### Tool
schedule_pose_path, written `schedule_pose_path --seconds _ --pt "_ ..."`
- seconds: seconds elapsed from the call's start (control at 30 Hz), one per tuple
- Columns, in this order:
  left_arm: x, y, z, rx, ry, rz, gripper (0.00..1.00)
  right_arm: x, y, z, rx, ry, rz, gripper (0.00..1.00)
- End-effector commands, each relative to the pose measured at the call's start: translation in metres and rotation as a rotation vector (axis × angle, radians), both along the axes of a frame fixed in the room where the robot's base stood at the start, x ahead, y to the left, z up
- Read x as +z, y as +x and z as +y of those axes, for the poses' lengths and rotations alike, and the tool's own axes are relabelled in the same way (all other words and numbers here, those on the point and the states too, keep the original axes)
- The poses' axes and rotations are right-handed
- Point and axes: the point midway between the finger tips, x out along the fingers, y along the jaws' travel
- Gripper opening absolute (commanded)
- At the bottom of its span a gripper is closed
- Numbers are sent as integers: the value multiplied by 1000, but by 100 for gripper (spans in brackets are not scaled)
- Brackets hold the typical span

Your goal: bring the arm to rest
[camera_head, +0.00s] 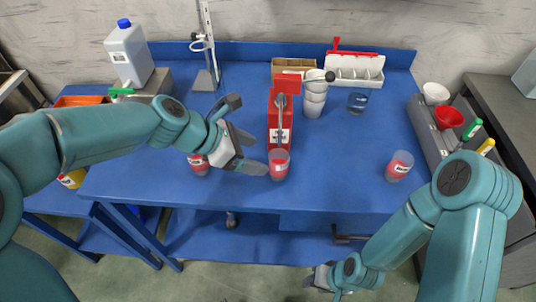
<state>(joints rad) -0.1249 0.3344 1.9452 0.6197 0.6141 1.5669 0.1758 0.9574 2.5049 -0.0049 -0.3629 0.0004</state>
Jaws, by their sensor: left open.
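My left arm (110,132) reaches in from the left over the blue table. Its gripper (250,136) is open and empty, fingers spread, above the table. One fingertip is close to a clear cup with red contents (279,165); I cannot tell whether they touch. My right arm (455,225) is bent at the lower right. Its gripper (318,279) hangs low in front of the table near the bottom edge; its jaws are too small and partly hidden to read.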

Motion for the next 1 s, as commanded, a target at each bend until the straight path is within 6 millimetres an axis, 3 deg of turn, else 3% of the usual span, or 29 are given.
schedule_pose_path --seconds 0.2,1.0 --pt "17 -6 15 1 0 0 78 4 0 0 0 0 0 43" --pt "18 -9 16 1 0 -1 78 3 0 0 0 0 0 43"
